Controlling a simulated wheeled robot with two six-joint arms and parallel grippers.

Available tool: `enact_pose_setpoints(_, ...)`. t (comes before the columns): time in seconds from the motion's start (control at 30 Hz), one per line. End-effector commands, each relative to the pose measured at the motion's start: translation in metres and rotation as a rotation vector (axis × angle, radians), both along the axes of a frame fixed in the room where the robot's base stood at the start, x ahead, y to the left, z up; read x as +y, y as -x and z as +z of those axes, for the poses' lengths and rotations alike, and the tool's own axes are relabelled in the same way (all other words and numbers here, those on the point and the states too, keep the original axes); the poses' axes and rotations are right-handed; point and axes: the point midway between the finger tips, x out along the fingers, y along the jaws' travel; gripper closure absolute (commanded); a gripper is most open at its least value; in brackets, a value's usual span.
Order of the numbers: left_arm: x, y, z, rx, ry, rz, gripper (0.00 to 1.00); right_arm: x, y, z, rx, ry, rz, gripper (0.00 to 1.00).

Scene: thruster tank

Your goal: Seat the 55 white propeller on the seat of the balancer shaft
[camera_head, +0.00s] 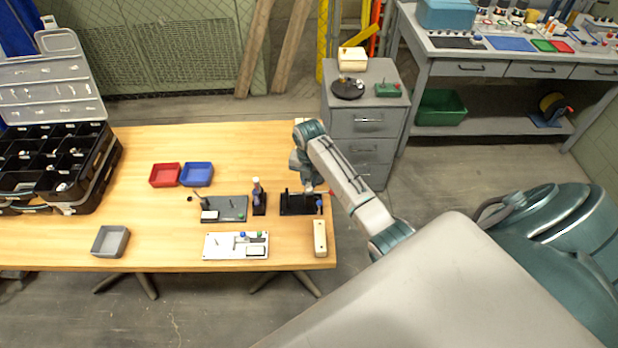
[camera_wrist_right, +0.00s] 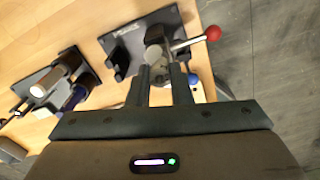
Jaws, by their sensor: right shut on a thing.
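My right gripper (camera_head: 308,188) is low over a black fixture (camera_head: 291,209) near the table's right end. In the right wrist view its fingers (camera_wrist_right: 160,76) are shut on a small grey-white part (camera_wrist_right: 155,55). I cannot tell whether that part is the white propeller, as the fingers cover much of it. Right beside it, a metal lever with a red ball knob (camera_wrist_right: 213,32) sticks out over the black fixture, which also shows in the right wrist view (camera_wrist_right: 125,42). I cannot clearly make out the balancer shaft or its seat. My left gripper is not in view.
A black stand (camera_head: 259,208) with an upright bottle-like item is left of the fixture. A dark plate with a post (camera_head: 235,206), a white board (camera_head: 222,252), a cream block (camera_head: 320,238), red (camera_head: 165,175) and blue (camera_head: 197,174) bins are nearby.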

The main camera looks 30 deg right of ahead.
Motion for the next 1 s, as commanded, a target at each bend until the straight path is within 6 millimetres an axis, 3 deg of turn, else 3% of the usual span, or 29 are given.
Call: enact_pose_setpoints(1.0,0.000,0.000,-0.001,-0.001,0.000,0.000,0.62,0.000,0.000,-0.011,0.000,0.000,0.000,1.00)
